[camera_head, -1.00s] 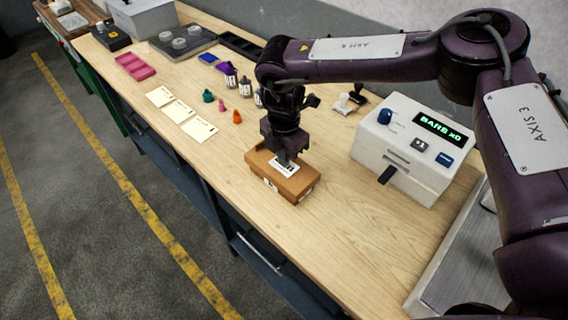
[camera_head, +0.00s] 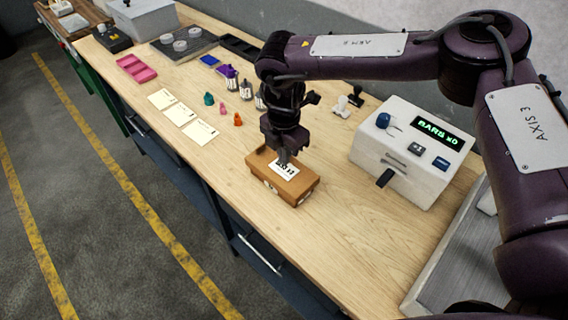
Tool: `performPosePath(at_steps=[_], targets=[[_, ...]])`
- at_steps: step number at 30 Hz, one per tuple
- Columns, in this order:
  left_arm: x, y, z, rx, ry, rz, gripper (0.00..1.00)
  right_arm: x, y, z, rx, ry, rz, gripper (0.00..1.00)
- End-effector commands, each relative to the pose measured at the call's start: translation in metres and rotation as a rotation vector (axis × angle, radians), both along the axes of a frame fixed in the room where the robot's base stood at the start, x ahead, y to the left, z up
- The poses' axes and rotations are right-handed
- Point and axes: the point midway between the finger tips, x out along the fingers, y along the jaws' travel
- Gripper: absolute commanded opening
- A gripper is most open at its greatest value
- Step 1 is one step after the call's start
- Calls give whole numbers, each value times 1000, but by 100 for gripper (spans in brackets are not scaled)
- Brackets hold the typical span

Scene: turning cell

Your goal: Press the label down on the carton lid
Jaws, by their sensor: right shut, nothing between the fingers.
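The brown carton (camera_head: 281,184) stands on the wooden bench in the middle of the view. The white label (camera_head: 286,171) with black print lies on its lid, and its far part is partly covered by my gripper. My right gripper (camera_head: 284,159) is shut and empty, pointing down over the far edge of the label. I cannot tell whether its fingertips touch the label. My left gripper is not in view.
A white machine (camera_head: 407,150) with a green display reading "BARS x0" stands right of the carton. White cards (camera_head: 180,113), small coloured pieces (camera_head: 223,108) and a pink tray (camera_head: 136,68) lie to the left. The bench (camera_head: 310,235) in front of the carton is clear.

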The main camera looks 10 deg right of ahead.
Motion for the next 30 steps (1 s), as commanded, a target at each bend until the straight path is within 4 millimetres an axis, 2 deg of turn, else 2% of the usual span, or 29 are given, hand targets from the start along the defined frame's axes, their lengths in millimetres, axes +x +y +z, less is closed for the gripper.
performPosePath(at_steps=[1,15,30], targets=[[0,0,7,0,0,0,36,0,0,8,0,0,-1,0],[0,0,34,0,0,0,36,0,0,45,0,-1,-1,0],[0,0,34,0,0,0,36,0,0,46,0,-1,0,0]])
